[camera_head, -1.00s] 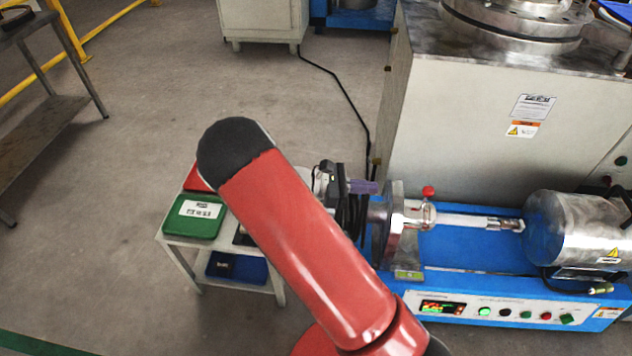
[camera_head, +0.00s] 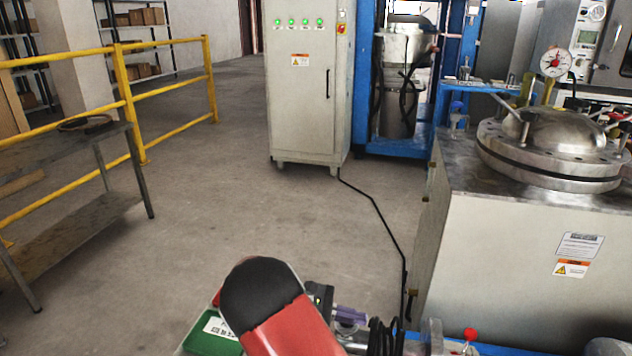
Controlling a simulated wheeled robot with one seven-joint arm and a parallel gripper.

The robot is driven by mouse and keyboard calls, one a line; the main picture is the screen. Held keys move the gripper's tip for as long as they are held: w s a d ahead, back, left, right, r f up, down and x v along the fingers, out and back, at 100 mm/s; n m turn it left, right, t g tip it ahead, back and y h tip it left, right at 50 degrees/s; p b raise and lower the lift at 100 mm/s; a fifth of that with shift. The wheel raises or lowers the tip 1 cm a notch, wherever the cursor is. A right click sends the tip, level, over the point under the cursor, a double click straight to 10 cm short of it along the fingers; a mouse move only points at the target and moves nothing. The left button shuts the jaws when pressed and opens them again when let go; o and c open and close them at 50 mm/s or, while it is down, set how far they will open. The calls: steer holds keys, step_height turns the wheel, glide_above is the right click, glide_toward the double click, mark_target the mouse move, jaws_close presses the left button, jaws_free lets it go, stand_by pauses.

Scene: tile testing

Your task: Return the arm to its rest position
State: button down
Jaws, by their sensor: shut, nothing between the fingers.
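My arm shows at the bottom of the head view, a red link with a black rounded cap at its bend (camera_head: 262,292). What I take for my gripper (camera_head: 352,315), dark with a purplish end, shows just right of the red link. It looks shut and empty, and the link hides part of it. It appears beside the black ribbed part (camera_head: 384,338) of the test machine; I cannot tell whether they touch.
A green tray (camera_head: 212,338) lies left of the arm, partly hidden. A large grey-white machine (camera_head: 500,270) stands at right, with a red knob (camera_head: 470,334) below it. A metal table (camera_head: 80,215) and yellow railing (camera_head: 125,90) are at left. Open floor lies between.

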steer(key=s+d+r+m+t+y, duration=0.2)
steer(key=s+r+m+t+y, duration=0.2)
steer(key=s+r+m+y, duration=0.3)
steer(key=s+d+r+m+t+y, duration=0.3)
steer(key=s+r+m+y, duration=0.5)
steer(key=s+r, duration=0.3)
steer(key=s+m+t, duration=0.1)
steer(key=s, duration=0.3)
steer(key=shift+d, duration=0.15)
